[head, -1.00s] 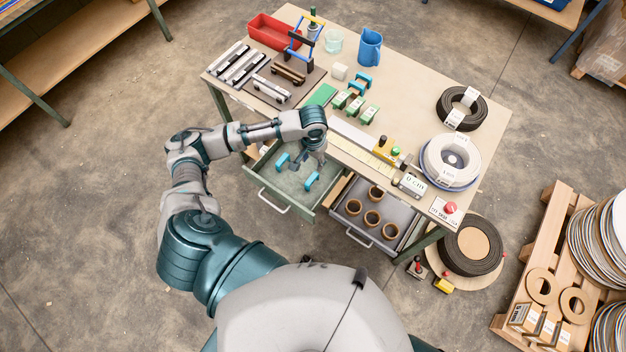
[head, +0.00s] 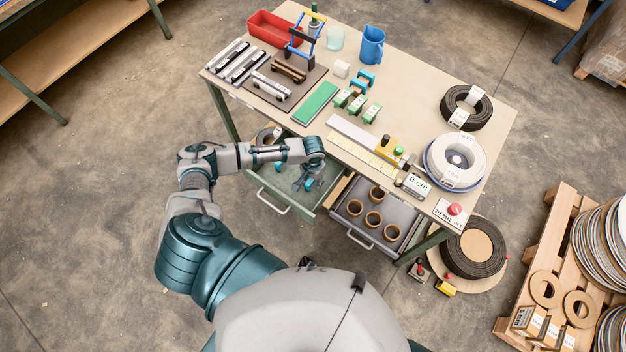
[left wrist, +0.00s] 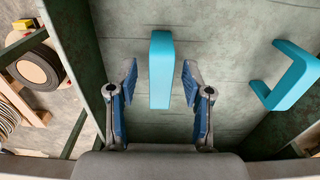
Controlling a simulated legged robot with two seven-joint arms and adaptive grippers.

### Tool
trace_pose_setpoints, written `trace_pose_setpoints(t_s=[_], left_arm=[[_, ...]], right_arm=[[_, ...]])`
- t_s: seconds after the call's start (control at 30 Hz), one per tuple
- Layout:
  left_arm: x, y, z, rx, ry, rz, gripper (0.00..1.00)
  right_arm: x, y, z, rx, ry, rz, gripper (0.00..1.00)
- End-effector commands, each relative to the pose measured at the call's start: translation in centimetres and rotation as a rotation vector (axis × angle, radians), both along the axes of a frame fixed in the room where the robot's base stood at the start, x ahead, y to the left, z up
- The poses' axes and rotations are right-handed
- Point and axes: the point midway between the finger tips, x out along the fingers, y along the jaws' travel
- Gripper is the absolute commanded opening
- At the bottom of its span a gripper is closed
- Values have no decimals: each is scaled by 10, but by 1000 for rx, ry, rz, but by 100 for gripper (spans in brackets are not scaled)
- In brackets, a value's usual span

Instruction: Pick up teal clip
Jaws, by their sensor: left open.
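A teal clip (left wrist: 160,70) lies in the open green drawer (head: 270,188). In the left wrist view it sits between the two spread fingers of my left gripper (left wrist: 158,88), with a gap on each side. In the head view my left gripper (head: 303,180) is over the drawer, pointing down and open, and mostly hides this clip (head: 309,184). A second teal clip (left wrist: 290,78) lies apart at the right of the left wrist view; it shows in the head view (head: 278,167) partly behind my arm. My right gripper is not in view.
The drawer walls stand close around the gripper. A grey drawer with several brown rings (head: 374,219) is open to the right. The table above holds a green pad (head: 316,102), several green blocks, a yellow device (head: 389,150) and a cable spool (head: 456,160).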

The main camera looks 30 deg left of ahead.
Motion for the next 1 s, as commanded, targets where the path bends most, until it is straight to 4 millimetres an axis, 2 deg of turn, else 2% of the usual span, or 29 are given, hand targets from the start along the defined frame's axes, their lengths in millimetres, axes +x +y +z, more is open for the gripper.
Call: trace_pose_setpoints(t_s=[0.23,0.27,0.43,0.47,0.8,0.87,1.0], left_arm=[[0,0,-2,0,-2,0,50],[0,0,-2,0,-2,0,45],[0,-1,-2,1,-1,-1,2],[0,-1,-2,1,-1,-1,0],[0,0,2,-1,-2,0,0],[0,0,8,-1,-2,-1,0],[1,0,36,-2,-5,-2,0]], right_arm=[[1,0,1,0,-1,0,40],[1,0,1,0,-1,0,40],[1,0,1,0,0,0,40],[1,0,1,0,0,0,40],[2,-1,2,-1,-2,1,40],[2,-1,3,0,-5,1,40],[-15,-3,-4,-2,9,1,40]])
